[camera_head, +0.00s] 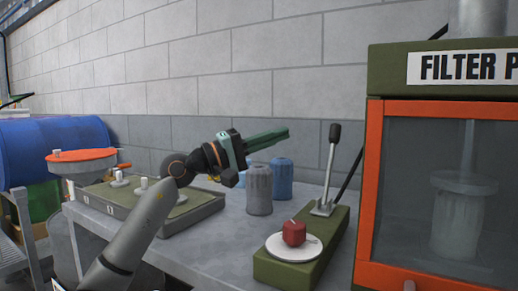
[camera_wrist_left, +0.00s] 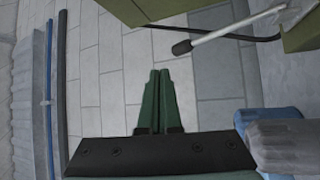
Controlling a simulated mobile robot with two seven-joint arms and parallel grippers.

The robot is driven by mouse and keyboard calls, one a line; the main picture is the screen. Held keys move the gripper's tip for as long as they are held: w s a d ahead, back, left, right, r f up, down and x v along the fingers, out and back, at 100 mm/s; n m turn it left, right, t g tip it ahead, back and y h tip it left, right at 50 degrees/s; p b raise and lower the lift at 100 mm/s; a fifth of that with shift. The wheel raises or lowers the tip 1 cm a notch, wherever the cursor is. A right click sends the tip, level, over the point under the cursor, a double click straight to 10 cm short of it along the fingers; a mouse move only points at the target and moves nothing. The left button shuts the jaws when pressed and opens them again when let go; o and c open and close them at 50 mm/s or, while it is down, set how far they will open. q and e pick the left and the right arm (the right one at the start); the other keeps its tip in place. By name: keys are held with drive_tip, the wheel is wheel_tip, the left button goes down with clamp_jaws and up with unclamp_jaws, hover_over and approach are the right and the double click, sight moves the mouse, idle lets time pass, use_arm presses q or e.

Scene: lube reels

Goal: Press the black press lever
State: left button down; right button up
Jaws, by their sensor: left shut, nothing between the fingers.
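The press lever (camera_head: 331,165) is a thin metal rod with a black knob on top. It stands nearly upright on a green base box (camera_head: 325,240) at the right of the table in the head view. It also shows in the left wrist view (camera_wrist_left: 228,31), at the upper right. My left gripper (camera_head: 286,132) has green fingers, pressed together and empty. In the head view it points right, to the left of the lever knob and apart from it. The shut fingers also show in the left wrist view (camera_wrist_left: 158,85). My right gripper is not in view.
A red knob (camera_head: 293,233) on a white disc sits on the base box. Grey (camera_head: 259,190) and blue (camera_head: 282,178) filter canisters stand behind, below my gripper. The orange-framed filter press (camera_head: 440,108) blocks the right. A green tray (camera_head: 205,208) lies at left.

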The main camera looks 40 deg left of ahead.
use_arm(q)
drive_tip(key=shift+b+v, duration=0.75)
drive_tip(key=shift+v, duration=1.25)
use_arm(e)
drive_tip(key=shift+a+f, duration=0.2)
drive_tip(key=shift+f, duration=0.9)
use_arm(q)
drive_tip(key=shift+r, duration=0.1)
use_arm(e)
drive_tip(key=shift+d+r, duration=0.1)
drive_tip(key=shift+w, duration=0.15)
